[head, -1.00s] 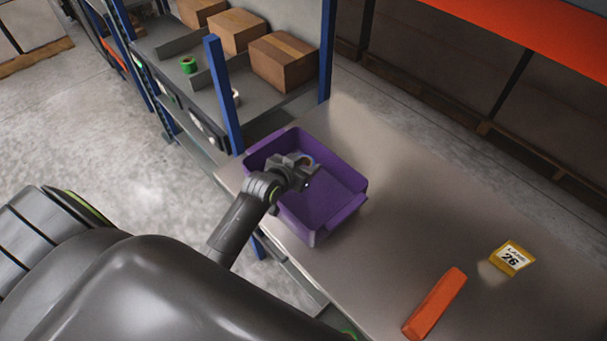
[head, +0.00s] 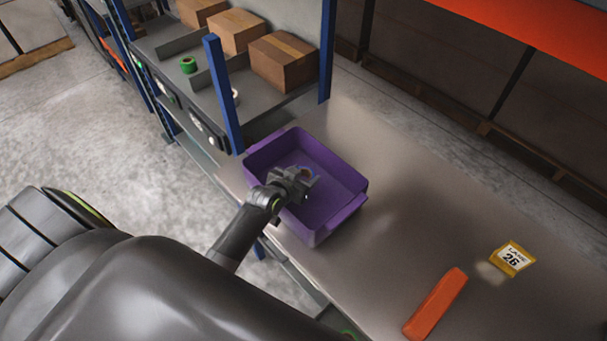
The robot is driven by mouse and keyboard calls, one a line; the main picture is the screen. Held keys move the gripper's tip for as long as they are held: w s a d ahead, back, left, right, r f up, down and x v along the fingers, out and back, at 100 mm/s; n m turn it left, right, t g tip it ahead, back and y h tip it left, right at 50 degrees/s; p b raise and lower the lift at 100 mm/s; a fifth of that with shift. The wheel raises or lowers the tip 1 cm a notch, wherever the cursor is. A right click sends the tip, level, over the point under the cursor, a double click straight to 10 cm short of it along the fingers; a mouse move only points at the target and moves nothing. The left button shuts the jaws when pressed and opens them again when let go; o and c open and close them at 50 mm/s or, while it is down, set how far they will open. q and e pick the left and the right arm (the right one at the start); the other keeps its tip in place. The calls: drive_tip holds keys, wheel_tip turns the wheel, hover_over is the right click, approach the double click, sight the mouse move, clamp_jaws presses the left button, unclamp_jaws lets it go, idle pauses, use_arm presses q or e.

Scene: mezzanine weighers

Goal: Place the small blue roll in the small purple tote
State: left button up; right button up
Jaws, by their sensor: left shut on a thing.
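The small purple tote (head: 345,215) stands upright on the grey table, and its open top faces me. My left gripper (head: 308,175) is over the left part of the tote, in from its near left rim. It is shut on the small blue roll (head: 303,169), of which only a little edge shows past the fingers. The gripper hides most of the roll, and I cannot tell how far it is above the tote floor. The part of the tote floor that I see is bare. My right gripper is not in view.
An orange bar (head: 436,303) and a yellow lane 26 sign (head: 512,259) are on the table (head: 420,200) to the right.

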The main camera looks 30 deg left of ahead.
use_arm(q)
drive_tip(key=shift+f, duration=0.2)
drive_tip(key=o, duration=1)
drive_tip(key=shift+c, duration=0.2)
drive_tip(key=shift+r, duration=0.15)
drive_tip(key=shift+r, duration=0.3)
drive_tip(key=shift+r+p, duration=0.5)
drive_tip(key=shift+p, duration=0.1)
drive_tip(key=b+v, duration=0.1)
drive_tip(key=v, duration=1)
drive_tip(key=shift+s+b, duration=0.3)
drive_tip(key=shift+s, duration=0.15)
